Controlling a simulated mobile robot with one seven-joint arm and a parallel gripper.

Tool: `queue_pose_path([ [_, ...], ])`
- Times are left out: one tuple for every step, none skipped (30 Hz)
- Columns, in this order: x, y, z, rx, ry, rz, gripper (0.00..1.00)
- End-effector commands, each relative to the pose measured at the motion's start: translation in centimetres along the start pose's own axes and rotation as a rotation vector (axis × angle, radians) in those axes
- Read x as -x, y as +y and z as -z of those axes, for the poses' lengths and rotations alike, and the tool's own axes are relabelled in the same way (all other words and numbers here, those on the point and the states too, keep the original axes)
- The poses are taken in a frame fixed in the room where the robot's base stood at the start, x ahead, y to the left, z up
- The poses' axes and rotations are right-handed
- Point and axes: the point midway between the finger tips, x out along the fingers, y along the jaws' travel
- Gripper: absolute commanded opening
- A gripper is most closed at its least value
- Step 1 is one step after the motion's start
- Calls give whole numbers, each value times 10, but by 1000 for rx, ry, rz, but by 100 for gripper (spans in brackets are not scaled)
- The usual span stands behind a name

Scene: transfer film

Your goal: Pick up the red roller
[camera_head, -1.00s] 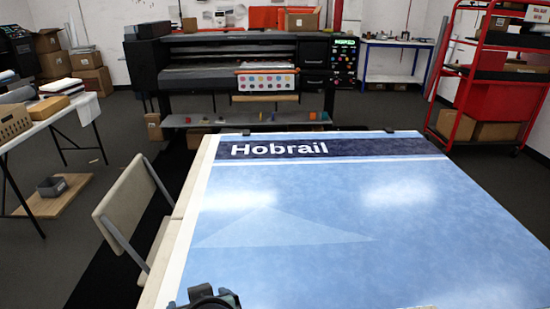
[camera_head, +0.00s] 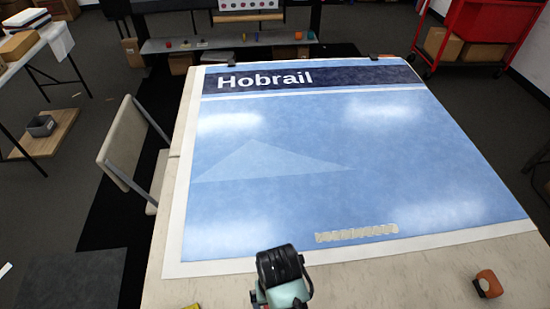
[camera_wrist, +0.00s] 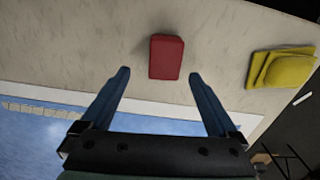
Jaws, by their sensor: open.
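A red rounded, rectangular thing (camera_wrist: 166,57) lies on the pale table in the wrist view. It looks like the red roller, but I cannot be sure from its shape. My gripper (camera_wrist: 159,73) is open and empty. In the picture the red thing sits between and just beyond its fingertips, with no contact seen. In the head view my black and teal wrist (camera_head: 281,272) is over the table's front part, and the fingers and this red thing are not seen there. An orange-red thing with a dark face (camera_head: 487,283) lies at the table's front right.
A yellow stack (camera_wrist: 282,68) lies right of the red thing in the wrist view, near the table edge. A blue "Hobrail" print (camera_head: 390,150) covers most of the table, with a pale strip (camera_head: 356,233) on it. A chair (camera_head: 133,150) stands left.

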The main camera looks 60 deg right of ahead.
Motion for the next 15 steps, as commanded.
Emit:
queue_pose_path([
  [-7, 0, -1, 0, -3, 0, 95],
  [-10, 0, 0, 0, -1, 0, 95],
  [-12, 0, 0, 0, -1, 0, 95],
  [-14, 0, 0, 0, -1, 0, 95],
  [-15, 0, -1, 0, -1, 0, 95],
  [-18, -1, -1, 1, 0, 0, 95],
  [-20, -1, -2, 1, 0, 0, 95],
  [-22, -2, -3, 1, -1, 0, 95],
  [-28, -3, -5, 1, -3, -1, 95],
  [-32, -4, -6, 2, -3, -1, 95],
  [-37, -5, -7, 2, -3, -1, 95],
  [-43, -6, -9, 2, -4, -1, 95],
  [-47, -7, -10, 2, -2, 0, 95],
  [-52, -7, -9, 1, -2, 0, 95],
  [-58, -7, -8, 0, 0, 0, 95],
])
